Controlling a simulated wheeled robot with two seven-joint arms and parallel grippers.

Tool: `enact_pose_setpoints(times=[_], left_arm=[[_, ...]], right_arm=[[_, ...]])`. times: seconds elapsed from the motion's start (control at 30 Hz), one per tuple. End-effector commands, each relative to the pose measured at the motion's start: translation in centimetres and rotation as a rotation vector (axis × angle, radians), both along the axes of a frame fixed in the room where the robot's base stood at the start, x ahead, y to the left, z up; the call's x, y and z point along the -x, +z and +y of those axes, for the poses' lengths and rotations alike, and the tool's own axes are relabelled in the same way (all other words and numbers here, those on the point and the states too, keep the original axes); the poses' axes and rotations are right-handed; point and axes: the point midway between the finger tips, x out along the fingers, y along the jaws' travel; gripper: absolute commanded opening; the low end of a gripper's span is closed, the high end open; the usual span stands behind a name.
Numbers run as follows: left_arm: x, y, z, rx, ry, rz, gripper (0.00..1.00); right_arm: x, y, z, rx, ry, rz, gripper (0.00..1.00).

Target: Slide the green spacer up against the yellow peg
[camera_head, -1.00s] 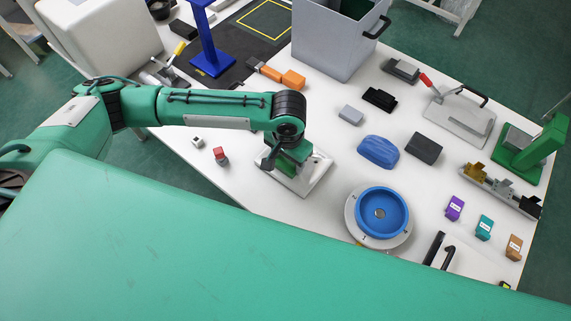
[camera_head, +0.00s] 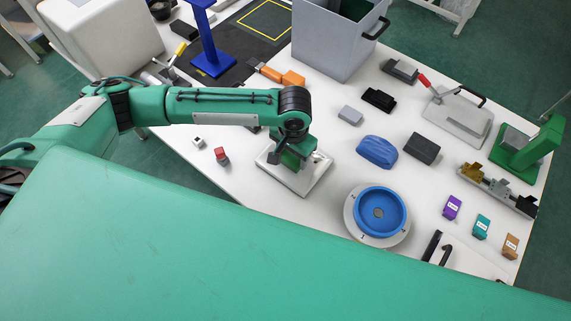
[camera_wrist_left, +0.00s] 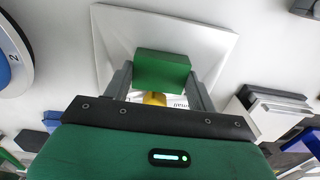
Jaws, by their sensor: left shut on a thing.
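The green spacer (camera_wrist_left: 162,72) is a block between the two grey fingers of my left gripper (camera_wrist_left: 160,85), which is shut on it. The yellow peg (camera_wrist_left: 155,98) shows just below the spacer in the left wrist view, between it and my gripper's palm, partly hidden. I cannot tell whether the spacer touches the peg. Both are over a pale plate (camera_wrist_left: 125,32). In the head view my left gripper (camera_head: 290,163) is over the same plate (camera_head: 310,183), with a bit of green spacer (camera_head: 289,159) showing; the peg is hidden there. My right gripper is not seen.
A blue-ringed dial (camera_head: 361,206) stands to the right of the plate. A blue block (camera_head: 377,151) and a dark block (camera_head: 422,148) lie beyond it. A small red-topped part (camera_head: 221,156) is at the left. The table between the plate and dial is clear.

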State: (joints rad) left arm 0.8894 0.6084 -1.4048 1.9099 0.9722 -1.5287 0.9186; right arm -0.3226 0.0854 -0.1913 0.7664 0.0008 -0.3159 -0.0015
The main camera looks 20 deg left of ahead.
Motion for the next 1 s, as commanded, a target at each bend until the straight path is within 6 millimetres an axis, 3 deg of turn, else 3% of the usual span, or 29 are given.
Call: enact_pose_setpoints(times=[0.03,0.13,0.47,0.7,1.0], left_arm=[[0.0,0.0,0.0,0.000,0.000,0.000,0.63],[0.0,0.0,0.0,0.000,0.000,0.000,0.83],[0.0,0.0,0.0,0.000,0.000,0.000,0.83],[0.0,0.0,0.0,0.000,0.000,0.000,0.83],[-0.1,7.5,-0.1,0.002,-0.001,-0.003,0.83]], right_arm=[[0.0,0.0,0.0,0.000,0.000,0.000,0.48],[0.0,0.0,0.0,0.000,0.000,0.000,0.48],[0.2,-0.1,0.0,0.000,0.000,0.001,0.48],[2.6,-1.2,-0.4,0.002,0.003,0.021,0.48],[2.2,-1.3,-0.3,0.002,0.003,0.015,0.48]])
